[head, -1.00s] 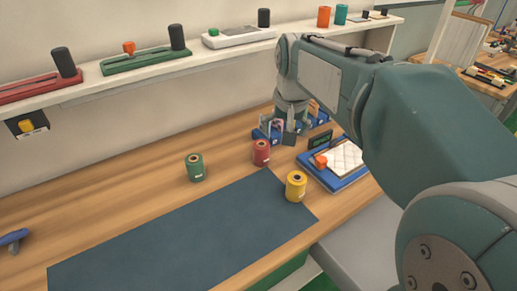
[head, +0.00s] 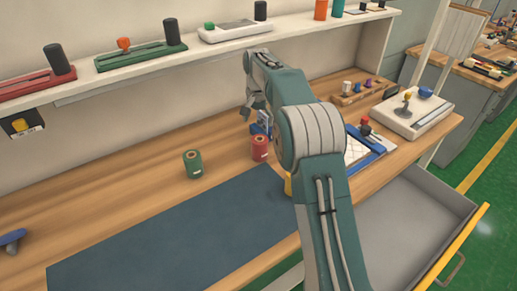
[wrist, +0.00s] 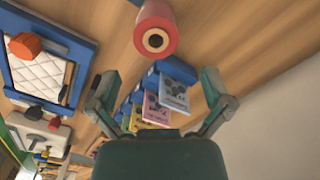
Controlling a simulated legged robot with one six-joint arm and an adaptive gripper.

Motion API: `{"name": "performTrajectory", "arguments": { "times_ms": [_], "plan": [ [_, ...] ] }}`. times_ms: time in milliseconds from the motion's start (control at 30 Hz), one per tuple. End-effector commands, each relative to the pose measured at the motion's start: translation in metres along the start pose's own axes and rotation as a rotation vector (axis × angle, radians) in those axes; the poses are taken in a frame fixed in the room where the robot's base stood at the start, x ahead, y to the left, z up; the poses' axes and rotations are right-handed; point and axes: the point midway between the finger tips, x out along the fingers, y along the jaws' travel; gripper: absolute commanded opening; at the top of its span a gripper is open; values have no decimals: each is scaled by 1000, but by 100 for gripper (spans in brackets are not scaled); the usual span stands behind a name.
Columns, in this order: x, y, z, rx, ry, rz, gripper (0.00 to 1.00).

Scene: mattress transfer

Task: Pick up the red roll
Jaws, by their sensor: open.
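The red roll (head: 259,147) stands upright on the wooden table near the back edge of the dark mat (head: 170,230). In the wrist view the red roll (wrist: 155,32) shows at the top centre, beyond my fingertips, with its dark core visible. My gripper (head: 252,106) hangs at the arm's end, behind and above the roll in the head view. In the wrist view my gripper (wrist: 159,73) has its fingers spread wide with nothing between them touching either finger.
A green roll (head: 193,164) stands left of the red one. A yellow roll (head: 288,185) is mostly hidden by my arm. Blue holders with cards (wrist: 165,88) stand close by. A blue tray (wrist: 80,50) lies beside them. A shelf (head: 220,43) runs above.

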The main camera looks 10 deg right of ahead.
Motion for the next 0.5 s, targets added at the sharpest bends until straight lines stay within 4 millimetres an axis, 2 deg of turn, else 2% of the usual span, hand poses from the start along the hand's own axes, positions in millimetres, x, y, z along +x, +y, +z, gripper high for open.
{"name": "performTrajectory", "arguments": {
  "times_ms": [300,500],
  "plan": [
    [46,-1,0,2,-3,3,100],
    [62,0,-1,1,-2,2,100]
  ]
}}
